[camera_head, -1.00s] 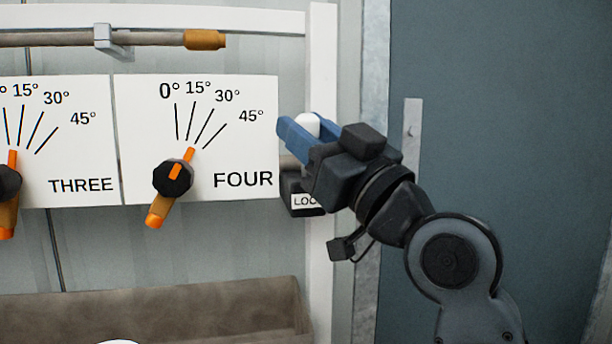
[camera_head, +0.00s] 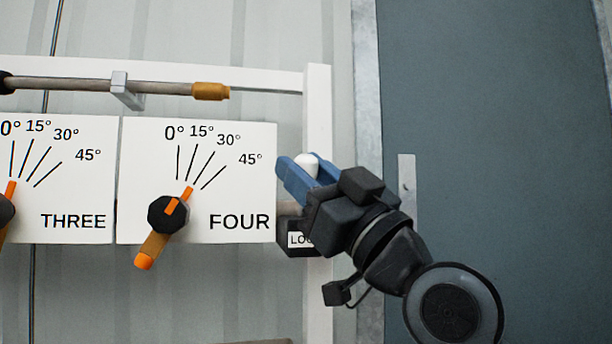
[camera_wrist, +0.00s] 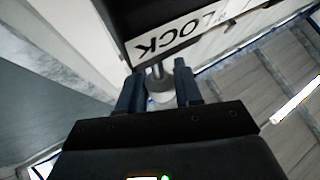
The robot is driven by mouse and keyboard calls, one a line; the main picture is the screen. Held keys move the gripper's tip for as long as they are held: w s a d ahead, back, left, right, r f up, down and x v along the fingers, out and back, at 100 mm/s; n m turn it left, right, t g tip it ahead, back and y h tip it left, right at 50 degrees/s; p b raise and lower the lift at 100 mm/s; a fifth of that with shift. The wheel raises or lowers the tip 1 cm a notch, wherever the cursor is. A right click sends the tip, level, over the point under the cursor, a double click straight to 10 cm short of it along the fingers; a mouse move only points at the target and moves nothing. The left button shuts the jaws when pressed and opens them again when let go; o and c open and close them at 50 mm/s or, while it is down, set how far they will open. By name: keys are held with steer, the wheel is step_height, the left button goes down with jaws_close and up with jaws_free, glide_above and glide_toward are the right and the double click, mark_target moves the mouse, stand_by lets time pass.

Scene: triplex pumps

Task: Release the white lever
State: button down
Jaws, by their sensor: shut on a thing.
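The white lever's rounded tip (camera_head: 308,163) shows between the blue fingers of my gripper (camera_head: 296,174), at the right edge of the panel marked FOUR. In the wrist view the white lever (camera_wrist: 160,92) stands between the two fingers (camera_wrist: 160,90), below a black box with a white LOCK label (camera_wrist: 167,40). My gripper is shut on the lever. The lock box (camera_head: 297,238) sits just below the gripper in the head view, its label partly covered by my gripper.
The FOUR panel (camera_head: 240,185) has a black dial (camera_head: 166,214) with an orange pointer. The THREE panel (camera_head: 75,195) is to its left. A rod with an orange end (camera_head: 210,91) runs above. A white upright post (camera_head: 318,100) and a blue-grey door (camera_head: 490,150) lie to the right.

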steer(key=c, duration=1.1)
jaws_free()
steer(key=shift+s, duration=0.1)
steer(key=v, duration=0.8)
